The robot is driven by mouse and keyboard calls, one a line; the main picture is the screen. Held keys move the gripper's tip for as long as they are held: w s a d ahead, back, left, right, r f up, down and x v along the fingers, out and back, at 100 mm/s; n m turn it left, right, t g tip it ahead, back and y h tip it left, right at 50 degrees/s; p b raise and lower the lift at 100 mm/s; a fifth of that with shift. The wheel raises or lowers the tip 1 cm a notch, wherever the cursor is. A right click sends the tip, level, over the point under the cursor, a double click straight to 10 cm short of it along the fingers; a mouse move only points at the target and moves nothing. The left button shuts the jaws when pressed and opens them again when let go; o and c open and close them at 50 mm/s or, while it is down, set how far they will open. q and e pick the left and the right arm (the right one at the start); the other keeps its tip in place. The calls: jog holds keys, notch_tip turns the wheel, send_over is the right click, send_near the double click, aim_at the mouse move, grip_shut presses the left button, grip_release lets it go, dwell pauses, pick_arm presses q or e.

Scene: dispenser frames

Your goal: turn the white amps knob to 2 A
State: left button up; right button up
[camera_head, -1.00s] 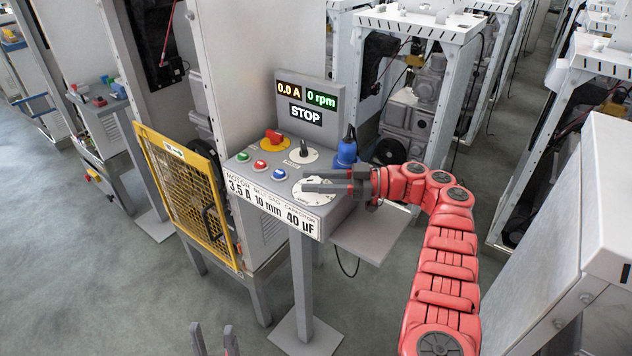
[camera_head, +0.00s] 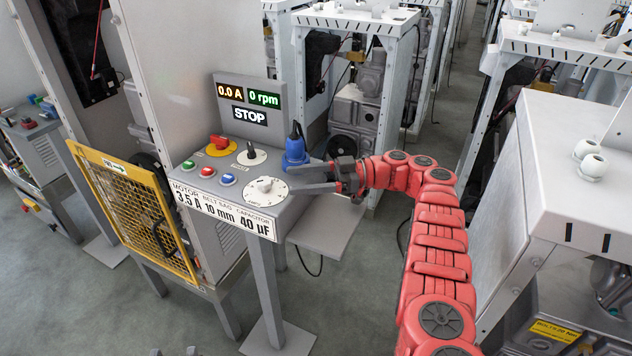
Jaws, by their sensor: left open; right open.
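The white amps knob (camera_head: 264,184) sits on a round white dial at the right end of the grey control panel (camera_head: 215,198). Its marks are too small to read, so I cannot tell its setting. The display (camera_head: 249,104) reads 0.0 A, 0 rpm and STOP. My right gripper (camera_head: 288,180) is open, its grey fingers pointing left just right of the knob and apart from it. Only the fingertips of my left gripper (camera_head: 174,352) show at the bottom edge, far below the panel and open.
The panel also has a red knob (camera_head: 219,142) on yellow, a black knob (camera_head: 251,149), green, red and blue buttons, and a blue plug (camera_head: 295,147) close behind my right fingers. A yellow mesh guard (camera_head: 131,208) stands left. A white cabinet (camera_head: 555,150) stands right.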

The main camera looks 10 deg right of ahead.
jog(key=d+b, duration=0.1)
jog(key=d, duration=0.3)
jog(key=shift+s+b, duration=0.1)
jog(key=shift+b, duration=0.25)
